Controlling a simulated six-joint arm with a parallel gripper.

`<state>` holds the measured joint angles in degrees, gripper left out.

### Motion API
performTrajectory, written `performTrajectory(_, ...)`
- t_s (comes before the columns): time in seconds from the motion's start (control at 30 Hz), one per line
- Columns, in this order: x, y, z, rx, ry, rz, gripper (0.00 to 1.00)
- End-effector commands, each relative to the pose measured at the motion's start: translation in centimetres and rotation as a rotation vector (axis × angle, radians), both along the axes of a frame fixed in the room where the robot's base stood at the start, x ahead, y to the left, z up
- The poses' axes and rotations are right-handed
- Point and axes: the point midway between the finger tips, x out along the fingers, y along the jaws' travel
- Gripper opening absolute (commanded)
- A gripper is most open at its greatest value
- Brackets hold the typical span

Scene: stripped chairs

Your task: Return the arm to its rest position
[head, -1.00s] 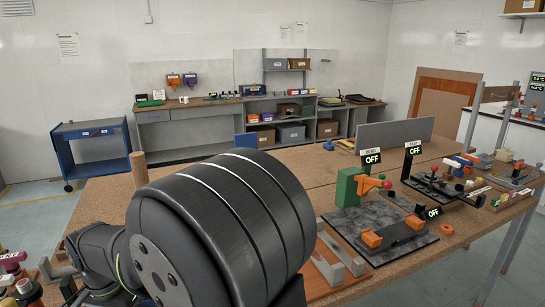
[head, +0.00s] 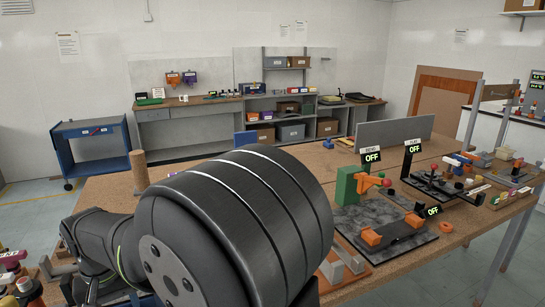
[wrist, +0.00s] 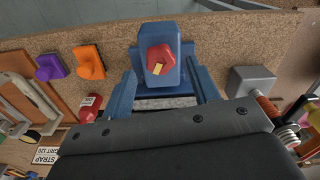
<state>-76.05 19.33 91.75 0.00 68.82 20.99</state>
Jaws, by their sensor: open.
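My arm fills the lower middle of the head view, its large black joint (head: 235,225) hiding the near part of the bench. My gripper's jaws are hidden there. In the wrist view my gripper (wrist: 161,66) shows its dark, screwed body across the bottom, with two blue bars, which look like its fingers, reaching up and apart. Nothing is clearly held between them. Beyond them is a blue block with a red piece (wrist: 160,58) that bears a yellow mark. I cannot tell how far it is from the fingertips.
The wooden bench (head: 455,235) carries a green fixture (head: 346,184) with orange parts on a dark plate, right of my arm. A grey panel (head: 395,130) stands behind. A wooden post (head: 139,169) stands left. Purple (wrist: 49,67) and orange (wrist: 88,62) pieces show in the wrist view.

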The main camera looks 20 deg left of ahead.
Motion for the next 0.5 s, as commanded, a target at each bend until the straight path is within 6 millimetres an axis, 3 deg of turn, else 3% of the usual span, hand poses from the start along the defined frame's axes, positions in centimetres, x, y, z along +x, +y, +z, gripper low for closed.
performTrajectory(0.2, 0.0, 0.0, 2.8, -0.001, 0.001, -0.002, 0.55)
performTrajectory(0.5, 0.0, 0.0, 3.7, -0.002, 0.0, -0.003, 0.55)
